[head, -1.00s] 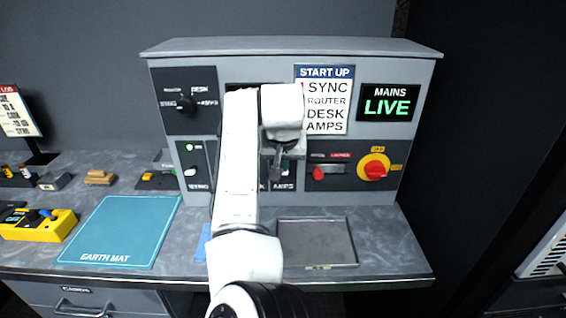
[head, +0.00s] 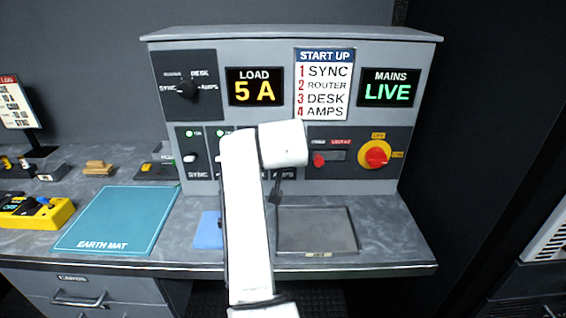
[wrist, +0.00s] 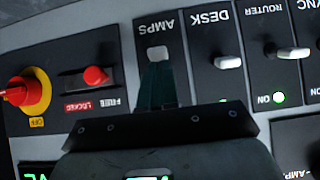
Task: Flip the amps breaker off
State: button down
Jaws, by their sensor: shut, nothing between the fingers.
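The amps breaker (wrist: 157,53) shows a pale toggle beside its AMPS label in the wrist view, which sees the panel upside down. Its toggle sits closer to its label than the desk breaker toggle (wrist: 227,62) does to its own. My gripper (wrist: 158,75) is shut and empty, its dark fingertips over the amps strip just by the toggle; contact cannot be told. The fingers hide the amps lamp area.
Router (wrist: 270,50) and sync (wrist: 314,44) breakers stand beside desk, with green lamps lit. A red knob (wrist: 95,76) and red-yellow rotary switch (wrist: 28,90) are on the other side. A grey tray (head: 345,230) lies below.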

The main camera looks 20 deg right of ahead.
jog(key=shift+r, duration=0.35)
jog(key=shift+r+p, duration=0.65)
jog(key=shift+p, duration=0.2)
